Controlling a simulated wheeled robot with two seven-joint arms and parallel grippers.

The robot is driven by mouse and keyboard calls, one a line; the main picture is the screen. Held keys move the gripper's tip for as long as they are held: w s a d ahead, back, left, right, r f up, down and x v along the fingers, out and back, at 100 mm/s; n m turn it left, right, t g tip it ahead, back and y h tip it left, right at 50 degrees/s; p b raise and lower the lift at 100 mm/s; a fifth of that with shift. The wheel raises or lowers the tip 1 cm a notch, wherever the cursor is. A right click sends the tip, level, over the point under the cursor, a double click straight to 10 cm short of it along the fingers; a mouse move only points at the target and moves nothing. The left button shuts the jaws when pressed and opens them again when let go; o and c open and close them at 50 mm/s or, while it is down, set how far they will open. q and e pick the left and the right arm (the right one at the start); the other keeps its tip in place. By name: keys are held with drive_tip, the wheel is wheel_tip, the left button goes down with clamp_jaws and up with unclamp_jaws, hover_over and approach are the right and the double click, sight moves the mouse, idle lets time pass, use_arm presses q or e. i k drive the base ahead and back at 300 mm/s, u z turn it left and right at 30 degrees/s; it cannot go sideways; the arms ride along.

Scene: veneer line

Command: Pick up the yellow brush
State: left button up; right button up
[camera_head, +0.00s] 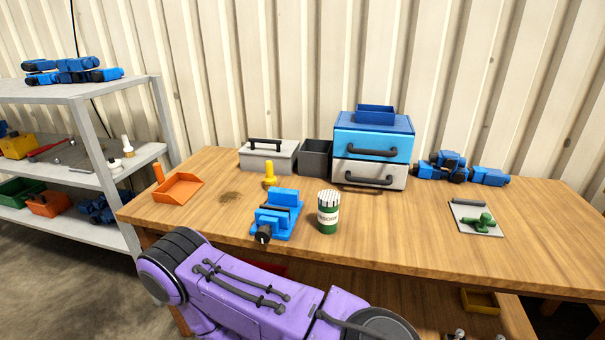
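The yellow brush (270,175) stands upright on the wooden workbench (400,225), handle up. It is just behind a blue vise (276,214), which seems to hide the brush's lower edge. The grey toolbox is right behind it. A purple arm link of mine crosses the lower middle of the view, in front of the bench. Neither of my grippers can be made out, so their place relative to the brush is not shown.
A green-and-white can (328,212) stands right of the vise. Behind are a grey toolbox (268,156), a dark bin (316,157) and a blue-and-white drawer box (372,150). An orange tray (178,188) lies left.

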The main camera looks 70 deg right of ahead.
sight(270, 180)
drive_tip(key=k, duration=0.2)
drive_tip(key=z, duration=1.15)
